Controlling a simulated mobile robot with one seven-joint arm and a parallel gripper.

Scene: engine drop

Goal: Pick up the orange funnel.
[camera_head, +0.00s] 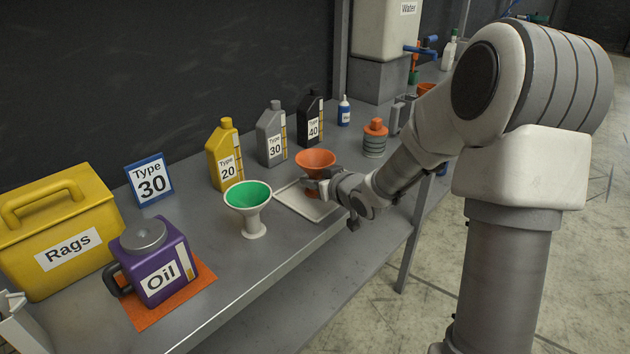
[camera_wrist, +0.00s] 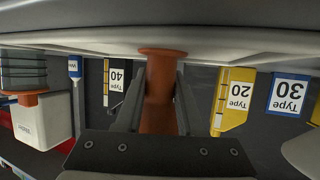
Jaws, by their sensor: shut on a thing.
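The orange funnel (camera_head: 315,160) stands upright above a pale tray (camera_head: 300,204) on the workbench, wide mouth up. My gripper (camera_head: 318,185) reaches in from the right and is shut around the funnel's narrow stem. In the wrist view, which is upside down, the orange stem (camera_wrist: 158,100) lies between the two dark fingers of my gripper (camera_wrist: 157,98). In the head view my gripper hides part of the stem. I cannot tell whether the funnel's foot touches the tray.
A green-lined funnel (camera_head: 252,208) stands left of the tray. Yellow (camera_head: 226,155), grey (camera_head: 272,135) and black (camera_head: 311,118) bottles stand behind. A purple oil jug (camera_head: 158,262) on an orange mat and a yellow rags box (camera_head: 60,230) are at left. An orange-topped container (camera_head: 375,138) stands right.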

